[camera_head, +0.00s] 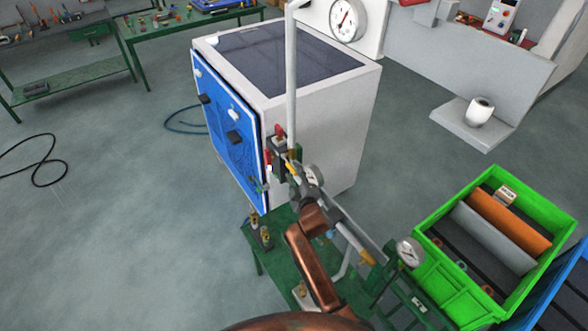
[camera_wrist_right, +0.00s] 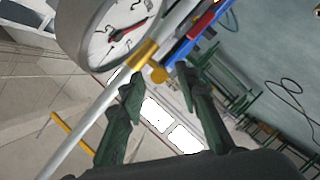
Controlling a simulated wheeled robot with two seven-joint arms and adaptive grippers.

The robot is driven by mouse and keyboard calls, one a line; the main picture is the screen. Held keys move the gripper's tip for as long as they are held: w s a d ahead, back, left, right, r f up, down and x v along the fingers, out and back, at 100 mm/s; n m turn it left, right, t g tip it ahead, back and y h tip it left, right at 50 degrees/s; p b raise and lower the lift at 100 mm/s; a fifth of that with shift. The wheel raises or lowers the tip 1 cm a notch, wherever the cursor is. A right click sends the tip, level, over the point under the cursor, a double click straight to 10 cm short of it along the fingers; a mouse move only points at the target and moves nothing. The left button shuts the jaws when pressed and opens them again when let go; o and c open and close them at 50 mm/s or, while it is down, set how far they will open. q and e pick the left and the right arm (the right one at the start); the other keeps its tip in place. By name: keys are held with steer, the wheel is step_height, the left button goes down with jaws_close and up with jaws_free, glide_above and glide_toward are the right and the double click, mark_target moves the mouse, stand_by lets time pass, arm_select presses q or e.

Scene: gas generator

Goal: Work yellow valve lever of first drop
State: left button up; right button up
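A yellow valve lever (camera_head: 292,168) sits at the lower end of the upright grey pipe (camera_head: 291,80), beside the white generator cabinet. In the right wrist view a yellow valve part (camera_wrist_right: 146,54) with a rounded yellow end (camera_wrist_right: 158,75) lies on the pipe below a round gauge (camera_wrist_right: 115,28). My right gripper (camera_wrist_right: 160,82) is open, its green fingers apart. The rounded yellow end shows between the fingertips or just beyond them; contact cannot be told. In the head view my wrist partly hides the valve area. My left gripper is not in view.
A second yellow part (camera_head: 368,258) and gauge (camera_head: 409,252) stand to the lower right. A green crate (camera_head: 465,290) holds rolls at the right. The blue-panelled cabinet (camera_head: 335,120) stands behind the pipe.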

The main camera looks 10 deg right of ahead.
mark_target(289, 165)
steer(key=shift+x, duration=1.6)
steer(key=shift+a, duration=0.1)
jaws_close()
